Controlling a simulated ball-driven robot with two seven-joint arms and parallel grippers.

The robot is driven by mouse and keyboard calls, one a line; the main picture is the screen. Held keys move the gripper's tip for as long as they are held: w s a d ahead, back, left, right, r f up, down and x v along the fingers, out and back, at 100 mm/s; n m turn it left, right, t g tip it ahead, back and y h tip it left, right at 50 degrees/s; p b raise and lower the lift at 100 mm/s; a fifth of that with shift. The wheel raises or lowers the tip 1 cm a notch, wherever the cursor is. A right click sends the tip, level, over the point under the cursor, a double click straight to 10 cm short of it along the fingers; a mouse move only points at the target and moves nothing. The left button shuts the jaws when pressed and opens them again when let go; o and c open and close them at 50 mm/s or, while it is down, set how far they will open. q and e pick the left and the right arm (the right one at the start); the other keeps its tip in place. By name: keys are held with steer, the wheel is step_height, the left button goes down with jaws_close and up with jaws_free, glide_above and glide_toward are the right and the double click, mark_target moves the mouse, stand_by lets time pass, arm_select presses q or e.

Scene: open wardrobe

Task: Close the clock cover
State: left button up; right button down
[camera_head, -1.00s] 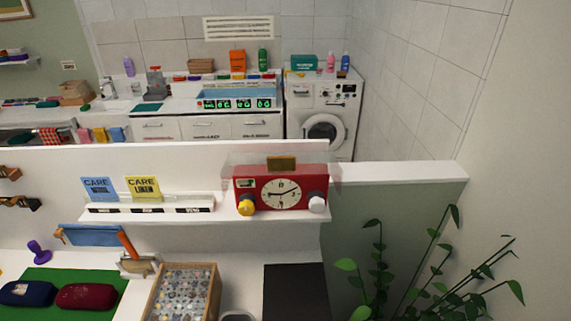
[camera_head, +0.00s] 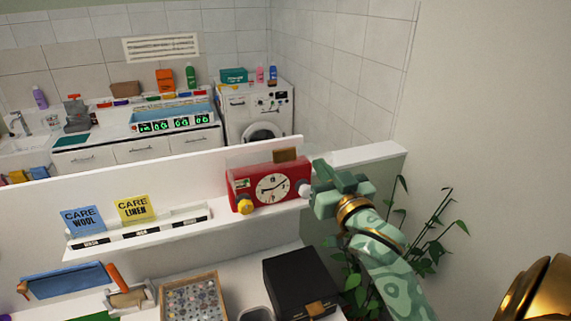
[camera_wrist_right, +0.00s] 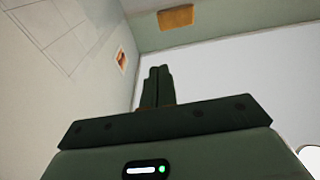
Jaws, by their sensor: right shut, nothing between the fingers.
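The red clock (camera_head: 270,187) stands on the white shelf, with a round pale dial, a yellow knob at left and a white knob at right. Its clear cover (camera_head: 243,156) is faint and stands raised at the clock's top, with a brown-gold tab (camera_head: 285,155) at its upper edge. My right gripper (camera_head: 322,168) is at the clock's right end, beside the white knob, and is shut and empty. Whether it touches the clock is unclear. In the right wrist view its fingers (camera_wrist_right: 156,86) are together, below a brown-gold patch that may be the tab. My left gripper is out of view.
The white shelf (camera_head: 140,245) also holds blue and yellow care cards (camera_head: 134,208) at left. Below are a black box (camera_head: 300,285) and a tray of buttons (camera_head: 193,299). A plant (camera_head: 425,240) stands right of my right arm. A low white partition (camera_head: 150,178) runs behind the clock.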

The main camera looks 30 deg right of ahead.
mark_target(278, 161)
steer(key=p+x, duration=0.2)
steer(key=x, duration=0.8)
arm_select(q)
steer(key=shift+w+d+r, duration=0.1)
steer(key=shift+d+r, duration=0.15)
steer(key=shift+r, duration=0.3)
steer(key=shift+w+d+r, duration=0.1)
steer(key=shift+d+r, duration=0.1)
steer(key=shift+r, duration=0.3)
arm_select(e)
steer(key=f, duration=0.2)
steer(key=s+f, duration=0.1)
steer(key=f, duration=0.1)
steer(key=shift+d+f, duration=0.1)
steer(key=shift+d, duration=0.05)
steer(key=shift+d, duration=0.1)
